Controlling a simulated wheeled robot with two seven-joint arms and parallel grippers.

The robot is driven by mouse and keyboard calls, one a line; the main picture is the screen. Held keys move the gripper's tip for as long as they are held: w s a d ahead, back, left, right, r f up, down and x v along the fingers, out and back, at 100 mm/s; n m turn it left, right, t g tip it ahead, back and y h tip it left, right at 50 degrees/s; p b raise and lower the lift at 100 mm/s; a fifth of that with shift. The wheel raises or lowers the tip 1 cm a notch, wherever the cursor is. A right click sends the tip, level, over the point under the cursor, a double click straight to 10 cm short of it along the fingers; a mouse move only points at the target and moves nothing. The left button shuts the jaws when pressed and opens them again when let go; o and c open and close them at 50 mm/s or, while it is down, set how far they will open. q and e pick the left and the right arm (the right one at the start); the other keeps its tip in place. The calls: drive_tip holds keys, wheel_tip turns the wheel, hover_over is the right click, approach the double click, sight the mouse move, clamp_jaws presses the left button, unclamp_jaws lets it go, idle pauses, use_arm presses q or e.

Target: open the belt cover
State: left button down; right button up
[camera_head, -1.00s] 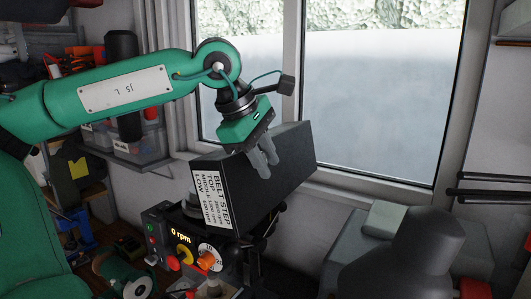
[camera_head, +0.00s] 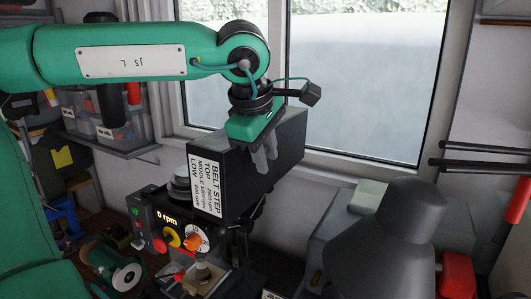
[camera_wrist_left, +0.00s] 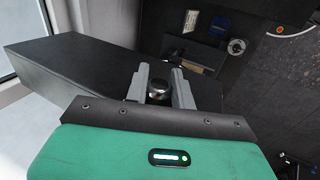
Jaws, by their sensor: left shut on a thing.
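The belt cover (camera_head: 238,185) is a long dark box on top of the drill's head, with a white "BELT STEP" speed label (camera_head: 206,185) on its front end. It looks level; I cannot see inside. The exact finger contact is hard to see. My right gripper is in no view.
A control panel (camera_head: 169,232) reading "0 rpm" sits below the cover. A window (camera_head: 370,90) is close behind. A dark grey rounded shape (camera_head: 405,235) stands at the right, near a red object (camera_head: 458,275). Bins (camera_head: 115,130) sit on a shelf at the left.

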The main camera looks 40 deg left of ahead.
use_arm(q)
drive_tip(key=c, duration=1.2)
unclamp_jaws()
drive_tip(key=shift+r, duration=0.1)
drive_tip(key=shift+a, duration=0.1)
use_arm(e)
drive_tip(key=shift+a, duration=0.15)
use_arm(q)
drive_tip(key=shift+s+r+b, duration=0.15)
drive_tip(key=shift+r+b, duration=0.2)
drive_tip(key=shift+r, duration=0.1)
drive_tip(key=b+v, duration=0.3)
drive_tip(key=v, duration=1)
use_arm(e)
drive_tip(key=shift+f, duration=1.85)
use_arm(q)
drive_tip(key=shift+f, duration=0.2)
